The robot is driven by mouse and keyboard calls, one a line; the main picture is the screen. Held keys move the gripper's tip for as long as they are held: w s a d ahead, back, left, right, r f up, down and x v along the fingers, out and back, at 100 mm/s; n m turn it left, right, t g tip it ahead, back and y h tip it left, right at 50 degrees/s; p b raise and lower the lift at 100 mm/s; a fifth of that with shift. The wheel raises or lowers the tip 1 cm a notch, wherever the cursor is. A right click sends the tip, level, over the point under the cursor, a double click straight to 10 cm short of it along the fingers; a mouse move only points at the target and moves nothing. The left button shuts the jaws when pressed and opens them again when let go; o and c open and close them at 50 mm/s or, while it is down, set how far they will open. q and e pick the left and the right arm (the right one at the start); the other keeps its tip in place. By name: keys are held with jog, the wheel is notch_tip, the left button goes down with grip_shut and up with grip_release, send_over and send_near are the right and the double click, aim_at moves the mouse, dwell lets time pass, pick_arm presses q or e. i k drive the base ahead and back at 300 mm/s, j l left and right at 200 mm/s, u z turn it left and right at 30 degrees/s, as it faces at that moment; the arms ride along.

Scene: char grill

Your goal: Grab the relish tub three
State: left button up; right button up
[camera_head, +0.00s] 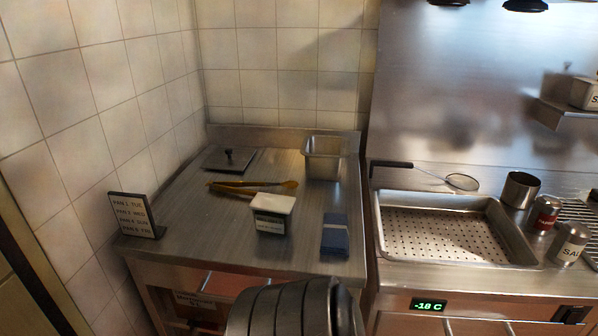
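A small tub (271,214) with a white lid and a dark green label stands upright on the steel counter (190,228), near its front middle. The label's print is too small to read, so I cannot tell whether it is relish tub three. No other tub like it shows on the counter.
Wooden-handled tongs (252,186) lie behind the tub, and a folded blue cloth (335,236) lies to its right. A steel pan (323,158), a flat lid (229,158) and a sign (131,214) stand around. A perforated tray (450,233) is at the right.

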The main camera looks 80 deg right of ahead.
aim_at(273, 214)
jog(key=z, duration=2.55)
